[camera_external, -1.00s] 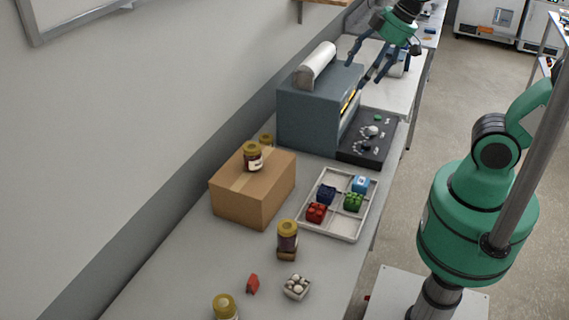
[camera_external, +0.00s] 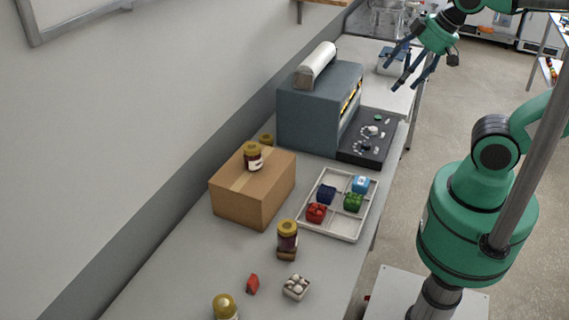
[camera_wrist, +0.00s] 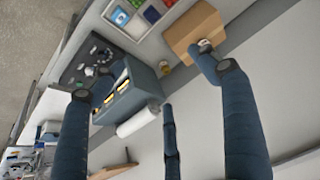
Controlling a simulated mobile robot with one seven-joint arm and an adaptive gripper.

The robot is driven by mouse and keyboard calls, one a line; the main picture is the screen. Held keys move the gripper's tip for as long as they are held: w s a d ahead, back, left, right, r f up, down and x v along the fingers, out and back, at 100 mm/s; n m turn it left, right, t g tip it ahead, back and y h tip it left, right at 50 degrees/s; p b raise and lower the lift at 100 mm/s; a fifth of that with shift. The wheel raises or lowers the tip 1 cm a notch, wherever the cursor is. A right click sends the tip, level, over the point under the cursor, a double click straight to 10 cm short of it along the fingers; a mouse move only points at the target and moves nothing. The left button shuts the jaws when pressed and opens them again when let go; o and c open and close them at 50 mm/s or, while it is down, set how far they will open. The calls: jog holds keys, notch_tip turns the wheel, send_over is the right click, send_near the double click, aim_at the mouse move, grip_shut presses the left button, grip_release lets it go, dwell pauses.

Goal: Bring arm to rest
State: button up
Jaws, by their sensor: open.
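My gripper (camera_external: 412,66) is up in the air at the top right of the external view, past the grey machine and over the far part of the bench. Its dark blue fingers are spread, with nothing between them. In the wrist view my gripper (camera_wrist: 160,95) shows its fingers apart, with the machine and bench behind them. My arm reaches it from the right side of the external view.
The grey machine (camera_external: 305,118) with a white roll (camera_external: 316,65) on top stands on the bench. A cardboard box (camera_external: 250,195) with a jar (camera_external: 253,157) on it, a tray (camera_external: 333,227) with several coloured blocks, and another jar (camera_external: 287,236) are nearer. Open floor (camera_external: 480,105) lies right.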

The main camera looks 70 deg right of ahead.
notch_tip(320, 180, down, 9)
jog(key=b, duration=0.9)
jog(key=shift+f, duration=0.15)
